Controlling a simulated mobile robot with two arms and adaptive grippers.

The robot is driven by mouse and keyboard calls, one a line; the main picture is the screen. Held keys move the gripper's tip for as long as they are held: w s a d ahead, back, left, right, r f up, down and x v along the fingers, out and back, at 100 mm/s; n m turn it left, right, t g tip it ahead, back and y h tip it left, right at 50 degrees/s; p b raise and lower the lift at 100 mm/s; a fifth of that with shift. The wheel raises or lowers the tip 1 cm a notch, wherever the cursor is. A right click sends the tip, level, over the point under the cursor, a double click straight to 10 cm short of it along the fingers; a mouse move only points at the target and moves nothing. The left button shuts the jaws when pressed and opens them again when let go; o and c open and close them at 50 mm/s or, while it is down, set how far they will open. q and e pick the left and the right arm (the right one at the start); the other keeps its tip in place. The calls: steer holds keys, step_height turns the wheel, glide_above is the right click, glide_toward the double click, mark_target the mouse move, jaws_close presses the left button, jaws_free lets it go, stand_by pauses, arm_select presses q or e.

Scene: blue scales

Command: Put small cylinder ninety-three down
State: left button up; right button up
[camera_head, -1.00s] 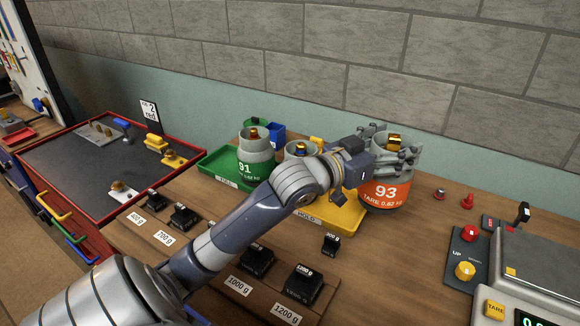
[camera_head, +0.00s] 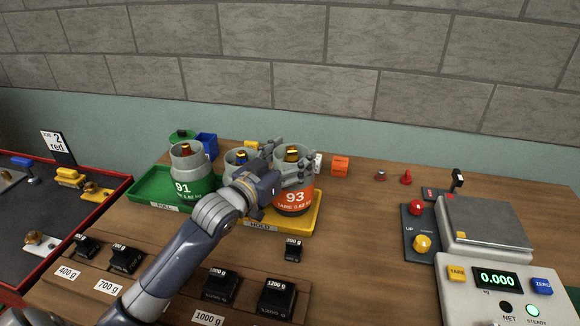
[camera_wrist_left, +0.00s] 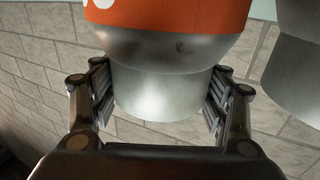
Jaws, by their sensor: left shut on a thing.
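Small cylinder 93 (camera_head: 293,197), with an orange band, a grey neck and a brass valve top, is upright over the right part of the yellow HOLD tray (camera_head: 262,226). Whether its dark base touches the tray I cannot tell. My left gripper (camera_head: 285,172) is shut on its neck, reaching from the left. In the left wrist view the grey neck (camera_wrist_left: 160,92) sits between both finger pads (camera_wrist_left: 163,98), under the orange band. A second grey cylinder (camera_head: 236,158) stands just left of it, mostly hidden by my gripper. My right gripper is not in view.
Green cylinder 91 (camera_head: 186,172) stands on the green FULL tray (camera_head: 142,193). An orange block (camera_head: 340,166) is behind on the right. Black weights, including the 1200 g one (camera_head: 277,297), are in front. A scale (camera_head: 487,222) reading 0.000 is at right. Wood between tray and scale is clear.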

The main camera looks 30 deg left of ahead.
arm_select(q)
step_height(320, 180, down, 2)
steer(key=shift+f, duration=0.3)
steer(key=o, duration=1.8)
steer(key=shift+f, duration=0.25)
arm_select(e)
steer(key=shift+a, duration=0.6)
arm_select(q)
steer(key=shift+r, duration=0.1)
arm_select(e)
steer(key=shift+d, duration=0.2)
arm_select(q)
steer(key=shift+r, duration=0.15)
steer(key=s+a+b, duration=0.1)
steer(key=s, duration=0.6)
steer(key=shift+s, duration=0.25)
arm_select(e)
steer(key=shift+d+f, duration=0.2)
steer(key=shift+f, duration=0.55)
